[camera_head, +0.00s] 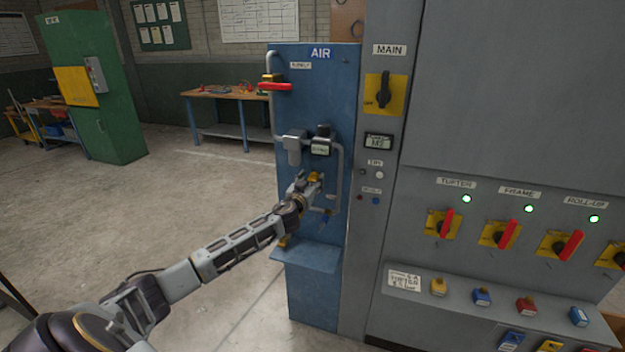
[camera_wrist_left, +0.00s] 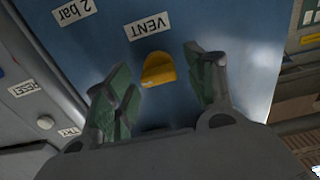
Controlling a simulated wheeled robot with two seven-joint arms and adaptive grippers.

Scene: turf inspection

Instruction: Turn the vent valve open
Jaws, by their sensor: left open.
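The vent valve has a yellow knob (camera_wrist_left: 158,69) under a VENT label (camera_wrist_left: 149,25) on the blue air panel (camera_head: 310,90). In the head view the yellow knob (camera_head: 315,177) shows just beyond my left gripper (camera_head: 311,187). In the left wrist view my left gripper (camera_wrist_left: 163,95) is open. Its two green-padded fingers stand on either side of the knob in the picture, with space between each finger and the knob. I cannot tell how deep the fingers reach around it. My right gripper is not in view.
A red-handled supply valve (camera_head: 275,86) sits higher on the panel, with pipes and a regulator (camera_head: 293,148) below it. A blue shelf (camera_head: 308,256) juts out beneath. The grey cabinet (camera_head: 490,120) with red switches stands at right. The floor at left is open.

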